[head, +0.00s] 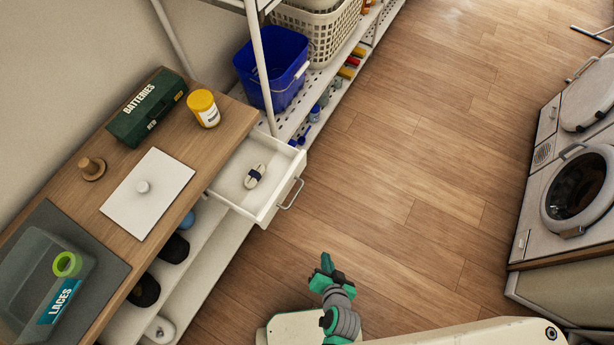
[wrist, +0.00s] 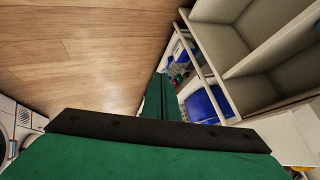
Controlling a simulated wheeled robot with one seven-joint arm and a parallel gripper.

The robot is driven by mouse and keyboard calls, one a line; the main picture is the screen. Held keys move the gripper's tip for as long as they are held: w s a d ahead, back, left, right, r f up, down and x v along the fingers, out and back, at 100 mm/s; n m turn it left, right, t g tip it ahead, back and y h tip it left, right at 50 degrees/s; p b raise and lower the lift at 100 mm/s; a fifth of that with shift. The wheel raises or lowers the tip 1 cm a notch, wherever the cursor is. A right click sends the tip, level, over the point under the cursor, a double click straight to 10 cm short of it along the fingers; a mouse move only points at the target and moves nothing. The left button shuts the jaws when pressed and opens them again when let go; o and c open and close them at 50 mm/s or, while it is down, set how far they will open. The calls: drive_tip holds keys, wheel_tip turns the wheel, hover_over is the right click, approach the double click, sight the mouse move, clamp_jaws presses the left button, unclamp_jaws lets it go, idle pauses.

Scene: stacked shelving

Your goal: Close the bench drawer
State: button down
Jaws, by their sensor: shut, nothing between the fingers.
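The bench drawer (head: 235,197) is white and pulled out from the right end of the wooden bench (head: 228,118) in the head view. Its front carries a metal handle (head: 292,194). A small pale item with a dark band (head: 255,176) lies inside it. My gripper (head: 326,264) is green and black, shut and empty, over the floor below and right of the drawer front, apart from it. In the wrist view my gripper's fingers (wrist: 160,98) are together.
A batteries box (head: 146,107), yellow-lidded jar (head: 203,108) and laces bin (head: 45,275) stand on the bench. A blue bucket (head: 272,70) sits on shelving beyond the drawer. Shoes lie on the shelf below. Wooden floor (head: 410,170) is clear towards the washing machine (head: 575,190).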

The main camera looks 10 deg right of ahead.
drive_tip(key=w+d+f+m+y, duration=0.1)
drive_tip(key=w+f+m+y, duration=0.1)
drive_tip(key=w+f, duration=0.2)
drive_tip(key=n+t+y, duration=0.2)
drive_tip(key=y, duration=1.1)
approach(298, 173)
drive_tip(key=x, duration=0.5)
drive_tip(key=shift+a+r, duration=0.2)
drive_tip(key=shift+w+a, duration=0.35)
drive_tip(key=shift+a, duration=0.1)
drive_tip(key=shift+w+a, duration=0.1)
